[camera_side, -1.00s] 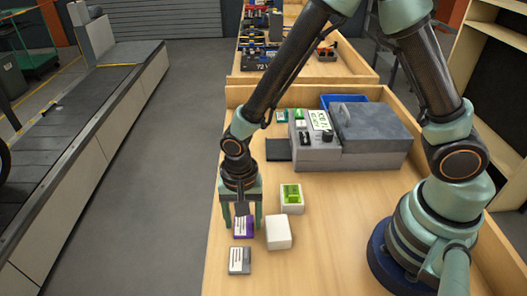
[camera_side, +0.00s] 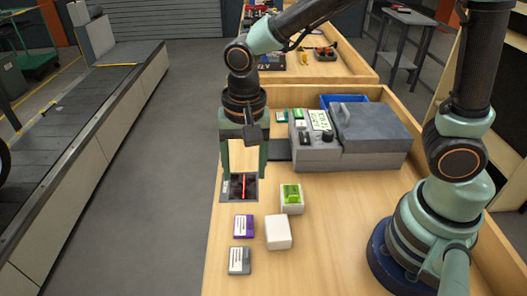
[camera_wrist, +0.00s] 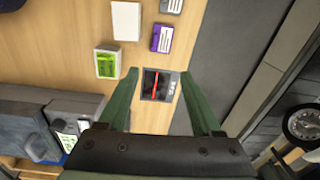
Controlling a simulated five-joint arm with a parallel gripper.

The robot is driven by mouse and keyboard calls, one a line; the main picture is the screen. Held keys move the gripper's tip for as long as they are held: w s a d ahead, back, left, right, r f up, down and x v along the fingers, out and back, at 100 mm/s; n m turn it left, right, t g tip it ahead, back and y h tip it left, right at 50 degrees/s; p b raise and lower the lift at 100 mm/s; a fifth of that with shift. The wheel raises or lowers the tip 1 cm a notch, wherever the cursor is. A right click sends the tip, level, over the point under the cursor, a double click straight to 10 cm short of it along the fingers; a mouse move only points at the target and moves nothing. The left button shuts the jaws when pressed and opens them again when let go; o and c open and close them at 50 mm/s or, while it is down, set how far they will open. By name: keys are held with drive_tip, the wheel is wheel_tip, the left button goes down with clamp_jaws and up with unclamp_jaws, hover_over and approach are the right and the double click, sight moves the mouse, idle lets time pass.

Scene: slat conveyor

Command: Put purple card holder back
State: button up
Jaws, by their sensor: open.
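The purple card holder (camera_side: 243,226) lies on the wooden table near its left edge, with a white label on top. It also shows in the wrist view (camera_wrist: 162,38), beyond my fingertips. My gripper (camera_side: 243,176) is open and empty in the side view. It is above a dark square plate with a red line (camera_side: 239,187), farther back on the table than the purple holder. In the wrist view this plate (camera_wrist: 157,84) shows between my fingers (camera_wrist: 160,76).
A grey card holder (camera_side: 239,260) lies in front of the purple one. A white block (camera_side: 278,232) and a white block with a green top (camera_side: 291,200) stand to the right. A grey machine (camera_side: 370,135) with a small screen stands behind.

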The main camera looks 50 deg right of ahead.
drive_tip(key=s+d+r+n+t, duration=0.1)
drive_tip(key=d+r+n+t, duration=0.1)
drive_tip(key=d+r+n, duration=0.2)
drive_tip(key=s+d+r+n+t, duration=0.2)
drive_tip(key=d+r, duration=0.4)
drive_tip(key=d, duration=0.5)
drive_tip(key=shift+d+r+n+t, duration=0.35)
drive_tip(key=shift+n+t, duration=0.15)
drive_tip(key=shift+n, duration=0.6)
drive_tip(key=shift+s, duration=0.1)
drive_tip(key=shift+c, duration=0.3)
